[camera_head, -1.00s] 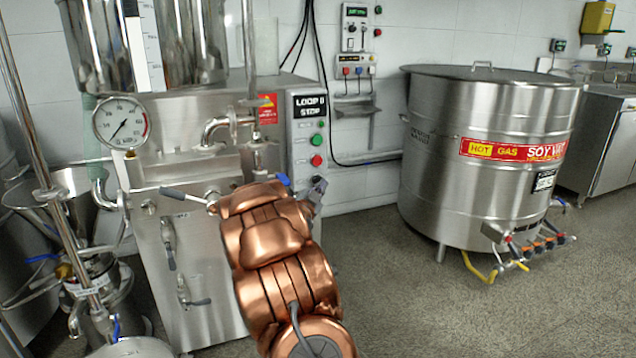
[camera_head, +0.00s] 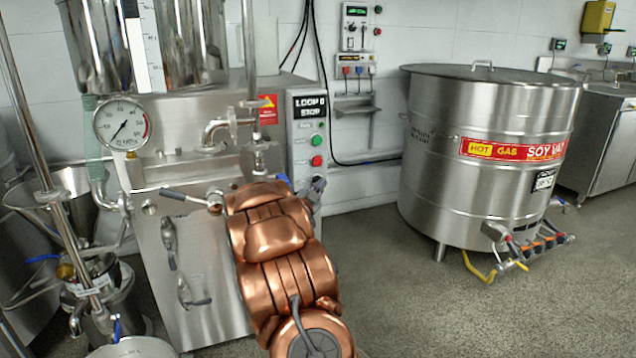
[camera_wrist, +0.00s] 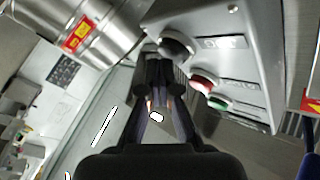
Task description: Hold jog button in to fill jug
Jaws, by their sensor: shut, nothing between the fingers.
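The control panel (camera_head: 309,128) on the mill has a green button (camera_head: 318,140) and a red button (camera_head: 317,160). In the wrist view the red button (camera_wrist: 201,85), the green button (camera_wrist: 218,103) and a large dark round button (camera_wrist: 176,46) stand in a row, with labels beside them. My gripper (camera_wrist: 159,68) is shut and empty, its tips right by the dark button; I cannot tell whether they touch it. In the head view my arm mostly hides the gripper (camera_head: 317,190) and the dark button. No jug is clearly recognisable.
A round steel vessel (camera_head: 132,346) stands at the bottom left, cut off by the frame. Lever handles (camera_head: 168,240) stick out from the mill's front. A large soy vat (camera_head: 480,190) stands to the right. The floor (camera_head: 400,300) before it is clear.

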